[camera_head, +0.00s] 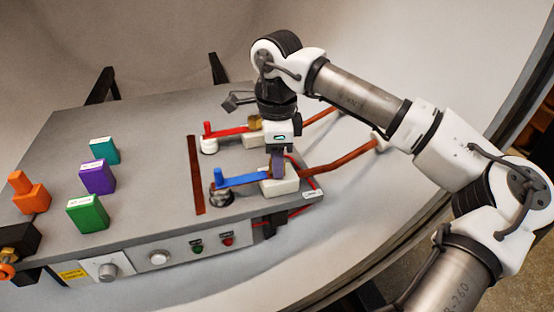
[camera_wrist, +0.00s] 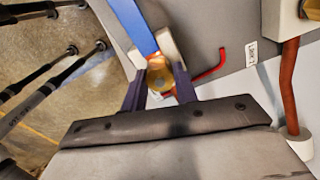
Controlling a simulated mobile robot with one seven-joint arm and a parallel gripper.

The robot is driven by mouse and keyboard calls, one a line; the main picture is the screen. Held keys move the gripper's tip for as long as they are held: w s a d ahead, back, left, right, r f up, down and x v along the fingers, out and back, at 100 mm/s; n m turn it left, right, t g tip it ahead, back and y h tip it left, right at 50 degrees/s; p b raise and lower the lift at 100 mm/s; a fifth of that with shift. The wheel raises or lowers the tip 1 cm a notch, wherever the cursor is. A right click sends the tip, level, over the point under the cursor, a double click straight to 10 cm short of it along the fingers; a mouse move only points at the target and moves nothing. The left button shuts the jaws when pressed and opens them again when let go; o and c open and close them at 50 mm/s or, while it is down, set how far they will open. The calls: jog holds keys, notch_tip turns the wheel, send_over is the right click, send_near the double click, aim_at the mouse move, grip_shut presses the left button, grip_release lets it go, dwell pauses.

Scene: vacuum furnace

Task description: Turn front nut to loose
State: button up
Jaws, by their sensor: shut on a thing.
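The front nut (camera_wrist: 160,77) is a round brass-coloured piece at the end of the blue bar (camera_wrist: 136,25) in the wrist view. My gripper (camera_wrist: 160,92) has one dark finger on each side of the nut and is shut on it. In the head view my gripper (camera_head: 277,168) points down over the white front block (camera_head: 280,187), at the right end of the blue bar (camera_head: 240,180). The nut is hidden there by the fingers. The back nut (camera_head: 254,122), also brass-coloured, sits at the end of the red bar (camera_head: 227,132).
Copper-coloured rods (camera_head: 340,160) run right from the blocks. Green (camera_head: 88,213), purple (camera_head: 97,176) and teal (camera_head: 104,150) boxes and an orange piece (camera_head: 30,193) stand on the left of the grey bench top (camera_head: 150,130). A red hooked piece (camera_wrist: 212,66) lies beside the nut.

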jog(key=shift+n, duration=1.3)
jog(key=o, duration=1)
jog(key=shift+r, duration=0.1)
notch_tip(320, 180, up, 14)
jog(key=shift+f, duration=0.15)
